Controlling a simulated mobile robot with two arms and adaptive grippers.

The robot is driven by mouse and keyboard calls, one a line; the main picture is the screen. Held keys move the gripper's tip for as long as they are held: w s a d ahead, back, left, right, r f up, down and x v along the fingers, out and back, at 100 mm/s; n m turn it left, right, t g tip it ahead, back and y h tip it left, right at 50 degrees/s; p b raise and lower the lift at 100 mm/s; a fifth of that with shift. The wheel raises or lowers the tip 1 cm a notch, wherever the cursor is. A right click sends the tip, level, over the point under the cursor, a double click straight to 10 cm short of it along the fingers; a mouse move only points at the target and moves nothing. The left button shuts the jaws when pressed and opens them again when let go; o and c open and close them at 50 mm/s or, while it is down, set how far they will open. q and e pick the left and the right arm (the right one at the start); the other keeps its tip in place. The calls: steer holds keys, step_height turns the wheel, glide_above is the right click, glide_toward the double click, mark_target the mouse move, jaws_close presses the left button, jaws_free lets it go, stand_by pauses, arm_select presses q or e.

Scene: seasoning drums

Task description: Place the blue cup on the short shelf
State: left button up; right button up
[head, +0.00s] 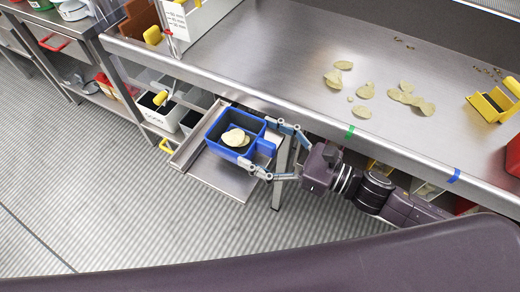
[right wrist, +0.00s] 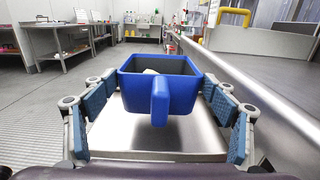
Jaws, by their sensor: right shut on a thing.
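The blue cup (head: 215,131) is a square, open-topped container with a handle, and pale chips lie inside it. It is upright at the short metal shelf (head: 222,174), which juts out below the worktop's front edge. In the right wrist view the cup (right wrist: 160,93) has its handle towards me, with the shelf surface (right wrist: 150,140) beneath. I cannot tell whether its base touches the shelf. My right gripper (head: 258,143) comes in from the right and is shut on the cup, one finger on each side. My left gripper is not in view.
The steel worktop (head: 270,50) above holds scattered chips (head: 408,97) and a yellow-handled scoop (head: 492,104). A white labelled bin (head: 163,110) stands left of the shelf. A table leg (head: 284,170) is close to my right gripper. The striped floor in front is clear.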

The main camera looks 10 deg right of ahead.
mark_target(260, 152)
step_height(260, 152, down, 4)
steer(key=shift+r, duration=0.1)
steer(key=shift+f+b, duration=0.2)
steer(key=shift+b, duration=0.15)
steer(key=o, duration=1.2)
steer(key=shift+o, duration=0.2)
steer(key=shift+r, duration=0.1)
